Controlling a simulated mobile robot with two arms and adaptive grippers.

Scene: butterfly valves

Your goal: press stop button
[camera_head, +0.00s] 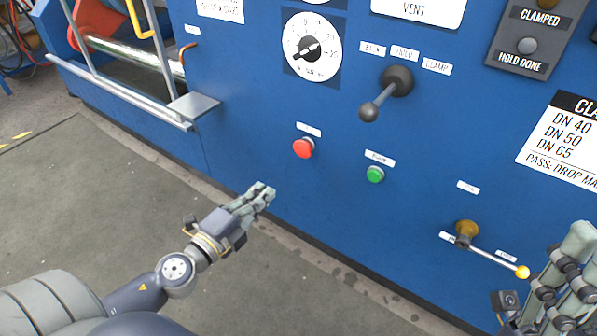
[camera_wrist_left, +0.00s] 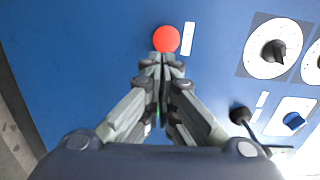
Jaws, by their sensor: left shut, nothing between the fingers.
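The red stop button (camera_head: 303,148) sits on the blue panel, with a small white label just above it. My left gripper (camera_head: 266,190) is shut and empty, below and to the left of the button in the head view, apart from it there. In the left wrist view the red button (camera_wrist_left: 166,39) shows just beyond the tips of my left gripper (camera_wrist_left: 162,62); whether they touch cannot be told from that view. My right gripper (camera_head: 555,290) is at the lower right edge of the head view, partly cut off.
A green button (camera_head: 375,174) is right of the red one. A black lever (camera_head: 385,94) sticks out above them. A yellow-knobbed lever (camera_head: 490,256) is at lower right, near my right gripper. A metal ledge (camera_head: 194,106) juts out at left. The panel around the red button is clear.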

